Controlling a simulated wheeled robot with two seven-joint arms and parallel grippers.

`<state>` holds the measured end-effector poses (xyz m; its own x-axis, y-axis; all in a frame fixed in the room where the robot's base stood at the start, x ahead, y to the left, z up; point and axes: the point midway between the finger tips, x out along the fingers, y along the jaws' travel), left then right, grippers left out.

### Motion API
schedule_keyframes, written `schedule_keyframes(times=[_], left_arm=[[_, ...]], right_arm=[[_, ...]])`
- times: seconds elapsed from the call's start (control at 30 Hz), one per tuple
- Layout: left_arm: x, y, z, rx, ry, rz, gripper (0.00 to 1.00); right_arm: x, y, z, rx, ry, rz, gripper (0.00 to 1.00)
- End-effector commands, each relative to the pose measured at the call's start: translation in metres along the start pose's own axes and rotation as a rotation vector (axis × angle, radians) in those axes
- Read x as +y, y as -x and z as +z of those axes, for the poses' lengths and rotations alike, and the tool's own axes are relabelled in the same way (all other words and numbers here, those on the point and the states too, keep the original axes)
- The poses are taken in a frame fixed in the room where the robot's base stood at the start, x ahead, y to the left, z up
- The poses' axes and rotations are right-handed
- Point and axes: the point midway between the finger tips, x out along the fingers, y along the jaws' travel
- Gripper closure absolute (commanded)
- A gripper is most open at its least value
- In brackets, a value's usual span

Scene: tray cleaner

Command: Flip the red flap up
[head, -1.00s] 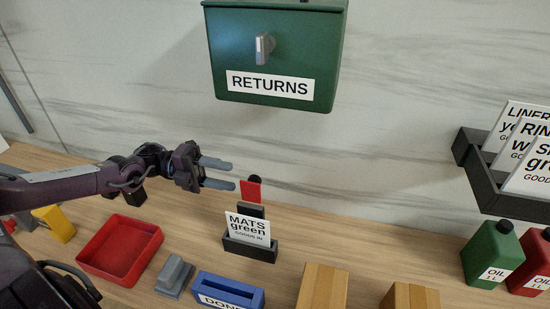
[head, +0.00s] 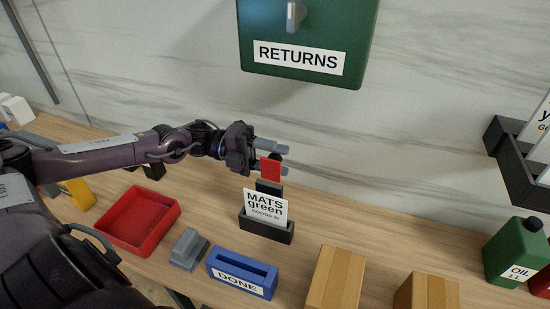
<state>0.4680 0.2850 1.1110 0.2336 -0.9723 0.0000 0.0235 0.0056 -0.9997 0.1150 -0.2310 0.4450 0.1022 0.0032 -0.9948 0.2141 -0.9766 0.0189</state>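The red flap (head: 270,169) is a small plate at the top of a dark post on the card holder (head: 266,227). A round black knob shows beside its top. The holder carries a white "MATS green" card (head: 265,206). My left gripper (head: 286,160) is at the flap, its fingers pointing right and apart. The upper finger is above and behind the flap. The lower finger is partly hidden behind it. I cannot tell whether either finger touches it. My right gripper is not in view.
A green RETURNS box (head: 352,45) hangs on the wall above. A red tray (head: 172,214), grey block (head: 188,249), blue DONE box (head: 270,273) and cardboard boxes (head: 335,279) stand in front. A green oil can (head: 512,252) is at right. The table right of the holder is clear.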

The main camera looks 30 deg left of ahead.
Motion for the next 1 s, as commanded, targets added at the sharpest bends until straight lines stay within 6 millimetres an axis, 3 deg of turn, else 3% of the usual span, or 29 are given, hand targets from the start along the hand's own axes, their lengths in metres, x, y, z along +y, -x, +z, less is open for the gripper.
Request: schedule_keyframes(times=[0.03, 0.33, 0.7, 0.97, 1.0], left_arm=[[0.000, 0.000, 0.000, 0.000, 0.000, 0.000, 0.60], [0.000, 0.000, 0.000, 0.000, 0.000, 0.000, 0.96], [0.011, 0.000, 0.010, -0.001, 0.288, -0.001, 0.96], [0.011, 0.000, 0.010, -0.001, 0.305, 0.001, 0.96], [0.011, 0.000, 0.010, -0.001, 0.305, 0.001, 0.72]], right_arm=[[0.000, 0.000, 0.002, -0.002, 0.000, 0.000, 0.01], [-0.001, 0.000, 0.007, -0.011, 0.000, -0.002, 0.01], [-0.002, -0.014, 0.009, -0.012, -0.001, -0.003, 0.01], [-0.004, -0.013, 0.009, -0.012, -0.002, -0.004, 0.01], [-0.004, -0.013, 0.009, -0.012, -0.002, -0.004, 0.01]])
